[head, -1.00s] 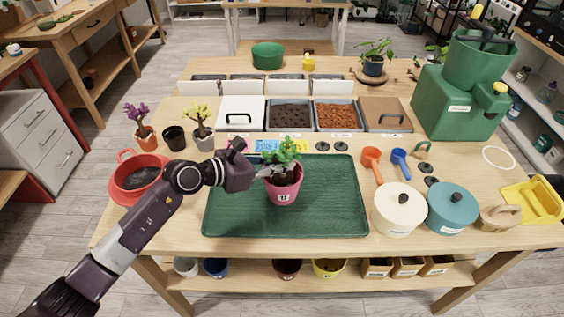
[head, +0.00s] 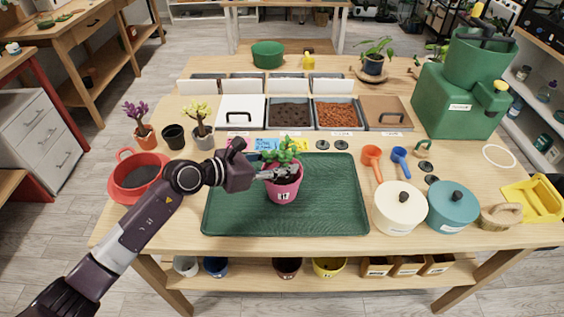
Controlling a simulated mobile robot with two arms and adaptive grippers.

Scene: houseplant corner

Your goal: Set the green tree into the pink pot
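The pink pot (head: 283,190) stands upright on the dark green mat (head: 330,205). The green tree (head: 284,150) is upright, its leaves above the pot's rim; its base is hidden by the rim and my gripper. My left gripper (head: 279,173) reaches in from the left, its grey fingers at the rim, below the leaves. Whether they are closed on the stem or apart is too small to tell. A dark part at the right edge, over the yellow tray (head: 524,201), looks like my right gripper (head: 556,182); its fingers are not clear.
Left of the mat are a red pan (head: 126,187), a black pot (head: 173,137), and yellow and purple small trees. A cream pot (head: 397,222), a teal pot (head: 452,218) and scoops stand right. Soil bins (head: 292,114) line the back. The mat's right half is clear.

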